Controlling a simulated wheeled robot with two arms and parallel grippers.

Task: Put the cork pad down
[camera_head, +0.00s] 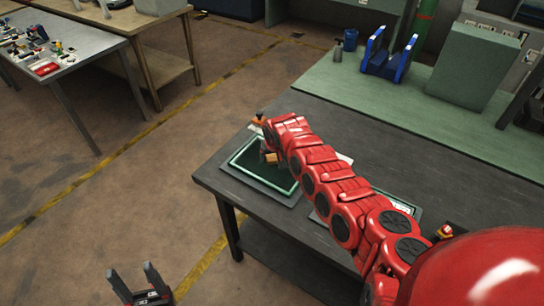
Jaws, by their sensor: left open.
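My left gripper (138,276) is at the bottom left, over the floor, open with nothing between its two dark fingers. My red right arm reaches from the lower right across the dark table (325,120). Its end, with my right gripper (266,140), is above a dark green framed tray (243,178) near the table's left end. A small tan piece (271,158), possibly the cork pad, shows just below the arm's end, over the tray. I cannot tell whether it is held or lies there. The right fingers are mostly hidden by the arm.
A second framed tray (401,202) is partly hidden behind my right arm. A green bench (345,82) at the back carries blue holders (387,60) and a green box (472,68). A grey table (85,48) with small parts stands at upper left. The floor between is clear.

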